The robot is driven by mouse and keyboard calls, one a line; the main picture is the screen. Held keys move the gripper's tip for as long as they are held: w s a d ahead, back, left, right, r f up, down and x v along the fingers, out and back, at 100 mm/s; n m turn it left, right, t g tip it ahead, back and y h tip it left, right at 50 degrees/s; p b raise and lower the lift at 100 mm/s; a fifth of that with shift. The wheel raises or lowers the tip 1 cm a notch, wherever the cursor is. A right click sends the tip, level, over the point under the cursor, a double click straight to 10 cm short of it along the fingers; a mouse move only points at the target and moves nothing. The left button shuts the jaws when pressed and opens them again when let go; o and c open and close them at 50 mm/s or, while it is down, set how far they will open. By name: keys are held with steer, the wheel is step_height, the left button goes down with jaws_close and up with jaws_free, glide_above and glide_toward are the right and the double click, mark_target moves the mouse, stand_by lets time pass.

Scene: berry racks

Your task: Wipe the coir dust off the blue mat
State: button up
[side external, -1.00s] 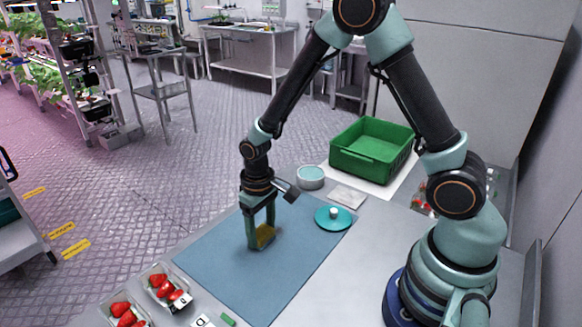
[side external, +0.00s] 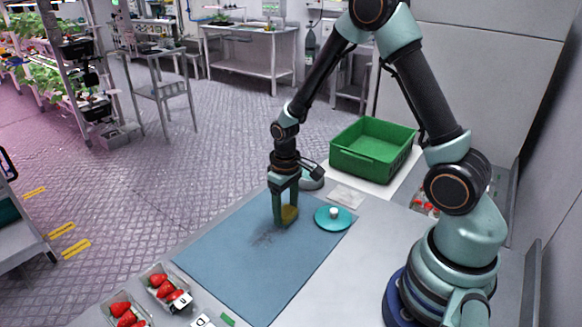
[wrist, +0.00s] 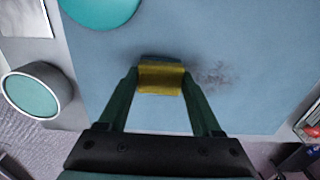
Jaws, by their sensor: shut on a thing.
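The blue mat (side external: 250,270) lies flat on the grey table. A dark smudge of coir dust (side external: 264,238) is on it, left of my gripper in the side view. The dust also shows in the wrist view (wrist: 215,76), just right of the fingers. My gripper (side external: 286,212) is shut on a yellow sponge (side external: 290,215), held low at the mat's far part. The sponge shows between the fingertips in the wrist view (wrist: 161,78). Whether it touches the mat is hard to tell.
A teal lid with a white knob (side external: 333,217) lies on the mat's right edge. A round tin (side external: 312,181) stands behind my gripper, near a pale packet (side external: 346,196) and a green crate (side external: 370,148). Strawberry punnets (side external: 166,287) stand at the front left.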

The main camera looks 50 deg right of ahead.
mark_target(252, 245)
steer(key=shift+w+a, duration=0.1)
steer(key=shift+a, duration=5.7)
steer(key=shift+w, duration=0.4)
steer(key=shift+w+d, duration=0.15)
steer(key=shift+d, duration=5.5)
steer(key=shift+a, duration=5.45)
steer(key=shift+a+r, duration=0.15)
steer(key=shift+a, duration=0.05)
step_height(252, 245, up, 8)
